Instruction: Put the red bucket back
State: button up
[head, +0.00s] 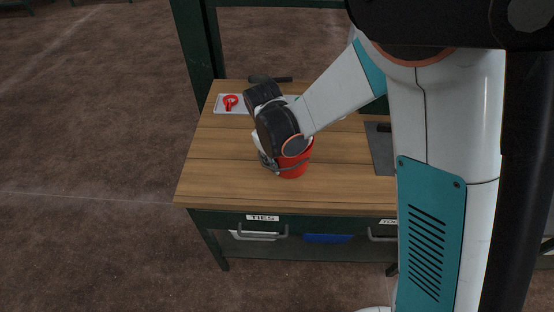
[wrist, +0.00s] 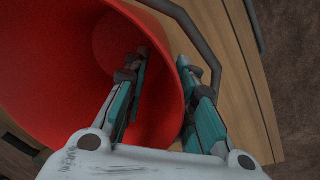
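The red bucket (head: 294,168) stands on the wooden workbench, partly hidden behind my arm in the head view. In the wrist view I look into the open red bucket (wrist: 60,65), with its rim curving down the middle. A dark grey bar, perhaps its bail handle (wrist: 207,52), lies just outside the rim. My gripper (wrist: 166,62) straddles the rim, one finger inside the bucket and the other outside. The fingers are apart, with a gap between the inner finger and the wall. In the head view my gripper (head: 268,162) is at the bucket's left side.
The wooden workbench (head: 220,165) has free room at left and front. A white plate (head: 218,108) with a red ring-shaped item (head: 231,102) lies at back left, near a dark tool (head: 270,79). A grey panel (head: 381,150) lies right. A drawer labelled TIES (head: 262,217) is below.

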jog(key=shift+r, duration=0.1)
notch_tip(320, 180, up, 12)
jog(key=s+a+p, duration=0.1)
jog(key=p, duration=0.3)
jog(key=shift+s+a, duration=0.15)
jog(key=shift+a, duration=0.05)
dwell(0.4)
